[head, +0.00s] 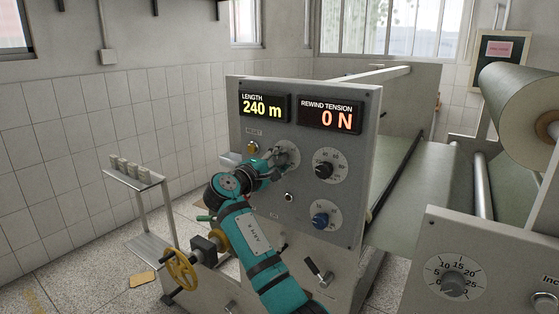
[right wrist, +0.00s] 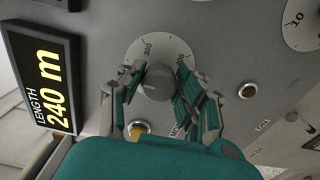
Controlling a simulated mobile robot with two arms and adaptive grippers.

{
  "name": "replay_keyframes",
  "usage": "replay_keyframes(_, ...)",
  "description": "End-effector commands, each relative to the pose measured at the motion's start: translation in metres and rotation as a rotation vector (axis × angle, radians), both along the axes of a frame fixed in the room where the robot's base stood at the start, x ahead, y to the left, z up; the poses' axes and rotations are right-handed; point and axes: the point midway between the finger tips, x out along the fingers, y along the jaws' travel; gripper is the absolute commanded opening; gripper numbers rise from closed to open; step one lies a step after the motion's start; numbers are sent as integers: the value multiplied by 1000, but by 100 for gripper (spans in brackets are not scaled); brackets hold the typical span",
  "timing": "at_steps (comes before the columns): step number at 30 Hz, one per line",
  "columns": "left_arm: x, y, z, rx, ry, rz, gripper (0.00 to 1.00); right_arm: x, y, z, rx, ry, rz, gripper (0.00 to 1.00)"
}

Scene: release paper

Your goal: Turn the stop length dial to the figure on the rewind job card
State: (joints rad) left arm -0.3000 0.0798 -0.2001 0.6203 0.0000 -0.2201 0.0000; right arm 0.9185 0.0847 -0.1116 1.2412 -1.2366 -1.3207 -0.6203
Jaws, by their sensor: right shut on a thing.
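The stop length dial, a pale round plate with a grey knob (right wrist: 158,82), sits on the grey control panel (head: 265,205). My right gripper (head: 277,160) has its fingers closed on either side of this knob; the gripper also shows in the right wrist view (right wrist: 160,85). It hides part of the dial; a 300 mark shows on the plate. The length display (head: 264,107) above reads 240 m. My left gripper is out of view.
A rewind tension display (head: 330,115) reads 0 N. A black knob (head: 325,169) and a blue knob (head: 320,220) sit right of my gripper, and a yellow button (head: 253,148) to its upper left. A paper roll (head: 515,95) stands at right.

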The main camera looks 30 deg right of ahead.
Motion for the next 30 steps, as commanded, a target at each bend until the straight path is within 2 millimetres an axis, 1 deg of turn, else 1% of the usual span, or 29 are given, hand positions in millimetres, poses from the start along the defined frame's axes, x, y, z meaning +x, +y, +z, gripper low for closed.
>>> replay_keyframes(4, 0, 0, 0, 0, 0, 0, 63, 0, 1, 0, -1, 0, 2, 1)
replay_keyframes(5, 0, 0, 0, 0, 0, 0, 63, 0, 1, 0, -1, -1, 2, 35)
replay_keyframes(10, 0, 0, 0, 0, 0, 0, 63, 0, 1, 0, 0, -1, 2, 57)
replay_keyframes(17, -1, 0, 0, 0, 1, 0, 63, 0, 0, 0, 0, -1, 1, 57)
replay_keyframes(20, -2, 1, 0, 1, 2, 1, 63, -1, 4, 0, 1, -2, 2, 57)
replay_keyframes(23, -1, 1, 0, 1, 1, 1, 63, -5, 14, -1, 0, -1, 4, 57)
replay_keyframes(25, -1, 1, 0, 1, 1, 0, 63, -10, 26, -1, 1, -1, 3, 57)
replay_keyframes(30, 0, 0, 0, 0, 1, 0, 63, -24, 61, -1, 2, 0, 5, 57)
